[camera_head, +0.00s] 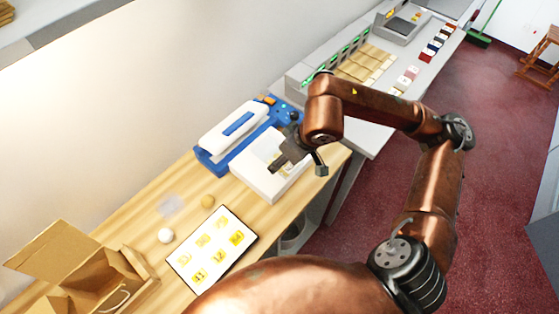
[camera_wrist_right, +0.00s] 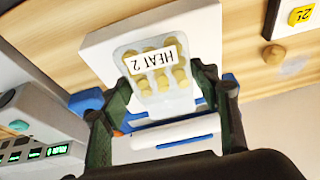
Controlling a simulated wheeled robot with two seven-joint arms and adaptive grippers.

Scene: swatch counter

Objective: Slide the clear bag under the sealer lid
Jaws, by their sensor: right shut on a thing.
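The clear bag (camera_wrist_right: 150,88) holds several yellowish pieces and has a white label reading "HEAT 2", upside down in the right wrist view. My right gripper (camera_wrist_right: 172,90) is shut on it, with one finger at each side. In the head view the right gripper (camera_head: 300,163) hangs over the sealer's white front bed (camera_head: 268,187), and hides most of the bag. The blue and white sealer (camera_head: 212,158) has a long white lid (camera_head: 220,132) with a blue stripe behind the bed. The lid also shows in the right wrist view (camera_wrist_right: 150,137). My left gripper is not in view.
A white board with yellow numbered tiles (camera_head: 187,262) lies in front of the sealer. A white ball (camera_head: 165,235), a tan knob (camera_head: 207,202) and a faint translucent patch (camera_head: 170,206) are nearby. An open cardboard box (camera_head: 125,268) stands at lower left. Colour swatches (camera_head: 411,72) line the far counter.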

